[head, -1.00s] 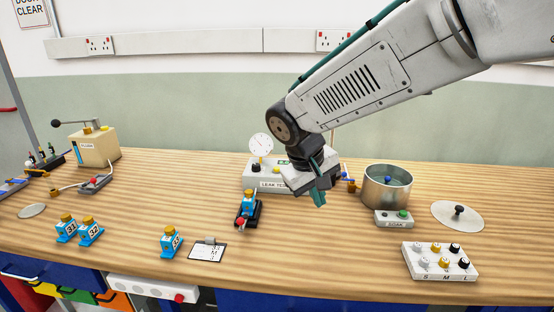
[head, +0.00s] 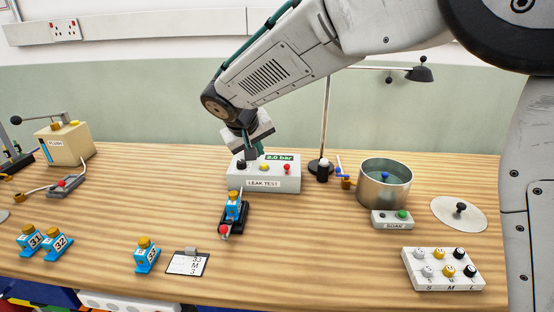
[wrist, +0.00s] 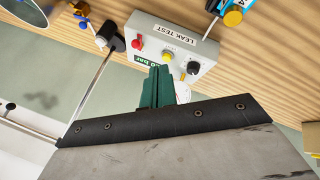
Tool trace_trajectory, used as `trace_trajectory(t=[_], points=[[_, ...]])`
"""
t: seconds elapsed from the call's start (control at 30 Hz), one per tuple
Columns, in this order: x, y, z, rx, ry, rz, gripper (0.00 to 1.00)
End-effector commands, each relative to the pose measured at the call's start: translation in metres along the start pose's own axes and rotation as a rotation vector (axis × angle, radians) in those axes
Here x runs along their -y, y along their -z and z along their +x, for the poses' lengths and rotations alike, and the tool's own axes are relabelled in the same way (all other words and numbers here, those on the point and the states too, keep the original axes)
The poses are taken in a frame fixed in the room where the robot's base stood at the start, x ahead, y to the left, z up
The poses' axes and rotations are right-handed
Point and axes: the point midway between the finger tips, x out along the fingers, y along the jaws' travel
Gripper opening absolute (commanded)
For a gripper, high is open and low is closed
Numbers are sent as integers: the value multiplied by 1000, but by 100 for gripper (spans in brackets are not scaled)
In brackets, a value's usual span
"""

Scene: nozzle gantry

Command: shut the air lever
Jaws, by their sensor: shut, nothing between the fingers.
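The blue lever (wrist: 83,26) also shows at the upper left of the wrist view. My gripper (head: 254,154) is shut and empty, pointing down over the back of the leak test box, well left of the lever. In the wrist view the teal fingers (wrist: 158,84) lie together beside the box's green display, which reads 2.0 bar in the head view. The box's gauge is mostly hidden by my gripper.
A lamp post (head: 325,120) and a dark-and-white bottle-like item (head: 322,172) stand between box and lever. A steel pot (head: 384,184) is right of the lever. A blue nozzle in a black holder (head: 233,212) sits before the box.

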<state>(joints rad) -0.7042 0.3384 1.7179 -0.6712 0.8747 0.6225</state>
Motion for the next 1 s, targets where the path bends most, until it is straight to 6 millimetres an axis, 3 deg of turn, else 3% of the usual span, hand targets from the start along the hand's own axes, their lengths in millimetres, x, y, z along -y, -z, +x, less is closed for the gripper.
trace_trajectory(t=[0.17, 0.5, 0.7, 1.0], points=[[-2, -1, 26, 5, -2, 1, 0], [-4, -2, 99, 6, -3, 4, 0], [-27, -4, 115, 4, -3, 5, 0], [-37, -4, 121, 3, -2, 4, 0]])
